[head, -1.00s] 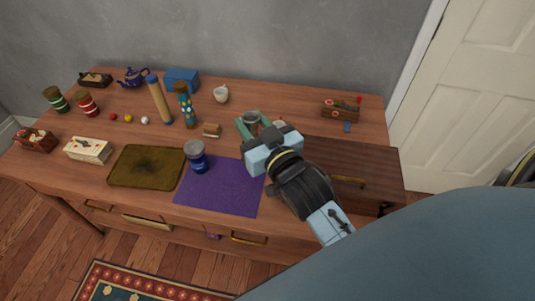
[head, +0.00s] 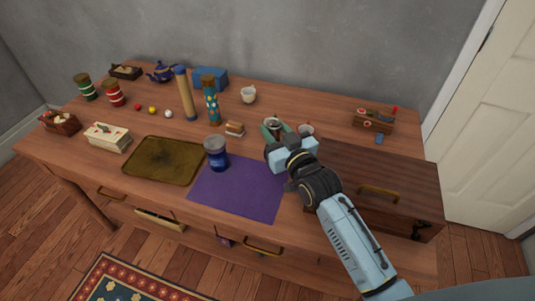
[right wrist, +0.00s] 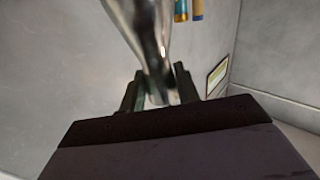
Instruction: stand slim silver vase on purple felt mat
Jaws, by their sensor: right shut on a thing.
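The slim silver vase (right wrist: 150,35) shows in the right wrist view, shiny and held between dark green fingers; its far end runs out of the picture. In the head view only a small part of the vase (head: 274,124) shows at the fingertips, and the rest is hidden. My right gripper (head: 275,131) is shut on it, beyond the right back corner of the purple felt mat (head: 240,190). The mat lies flat near the table's front edge. My left gripper is not in view.
A blue jar (head: 217,153) with a grey lid stands at the mat's left back corner. A dark tray (head: 162,160) lies left of the mat. A wooden box (head: 375,185) is to the right. A small cup (head: 306,130) is beside my gripper. Most of the mat is bare.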

